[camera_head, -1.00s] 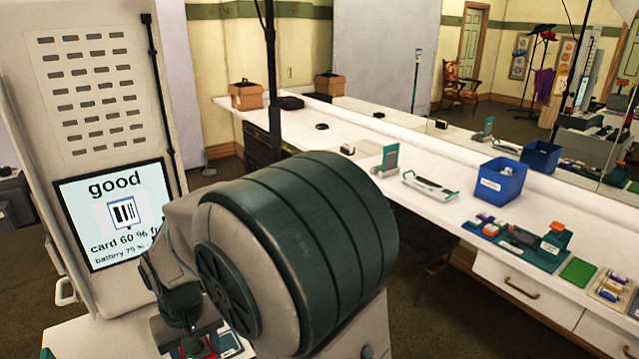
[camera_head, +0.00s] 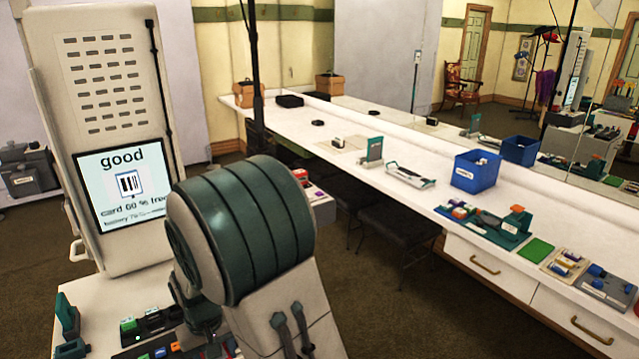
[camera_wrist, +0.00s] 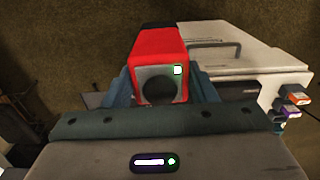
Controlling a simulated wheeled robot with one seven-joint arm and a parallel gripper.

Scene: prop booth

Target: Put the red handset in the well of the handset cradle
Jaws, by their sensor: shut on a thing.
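The red handset (camera_wrist: 157,45) is held between the two blue-grey fingers of my gripper (camera_wrist: 162,88) in the wrist view. Its grey end, with a dark round recess and a small pale square, faces the camera. In the head view my arm hides the gripper. A small red patch (camera_head: 301,173) shows just past the arm there; I cannot tell whether it is the handset. I cannot identify the handset cradle for sure. A teal upright stand (camera_head: 372,149) and a teal tray with an orange-topped post (camera_head: 518,218) are on the long white counter.
The white counter (camera_head: 345,172) also bears a blue bin (camera_head: 475,171), a white tray with teal ends (camera_head: 410,176) and a green mat (camera_head: 536,250). A white cabinet (camera_wrist: 245,55) with small coloured items lies past the handset. Black chairs (camera_head: 398,225) stand under the counter.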

